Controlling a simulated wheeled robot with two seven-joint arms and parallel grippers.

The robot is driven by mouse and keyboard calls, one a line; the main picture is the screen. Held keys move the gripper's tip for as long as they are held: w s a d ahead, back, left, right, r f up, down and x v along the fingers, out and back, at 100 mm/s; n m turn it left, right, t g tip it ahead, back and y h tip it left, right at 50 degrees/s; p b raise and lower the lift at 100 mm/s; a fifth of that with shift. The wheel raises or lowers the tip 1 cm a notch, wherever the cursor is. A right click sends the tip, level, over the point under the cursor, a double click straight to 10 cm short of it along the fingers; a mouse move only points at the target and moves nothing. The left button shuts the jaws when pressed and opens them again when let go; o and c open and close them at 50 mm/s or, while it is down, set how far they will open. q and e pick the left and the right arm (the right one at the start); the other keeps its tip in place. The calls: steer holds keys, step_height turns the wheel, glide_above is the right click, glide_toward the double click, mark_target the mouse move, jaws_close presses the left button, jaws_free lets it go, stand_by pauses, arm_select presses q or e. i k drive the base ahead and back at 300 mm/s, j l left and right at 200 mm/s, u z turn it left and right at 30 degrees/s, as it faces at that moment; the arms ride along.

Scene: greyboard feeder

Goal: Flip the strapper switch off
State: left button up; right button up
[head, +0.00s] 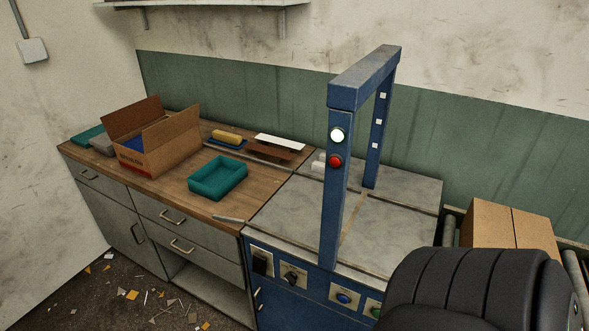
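The strapper (393,230) is a blue machine with a grey flat top and a blue arch (365,75) standing over it. Its front panel carries a black switch (260,262) on a pale plate at the left end. Beside it is a black rotary knob (292,277) on another plate. Further right are a blue button (344,297) and a green button (375,311), the green one partly hidden. The position of the black switch is too small to tell. Neither of my grippers is in view.
A black ribbed padded shape (475,290), like a seat back, covers the lower right front. A wooden-topped counter (150,193) on the left holds an open carton (160,145) and a teal tray (217,178). Closed cartons (495,225) stand at right. Scraps litter the floor.

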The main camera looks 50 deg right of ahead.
mark_target(259, 264)
steer(key=z, duration=1.2)
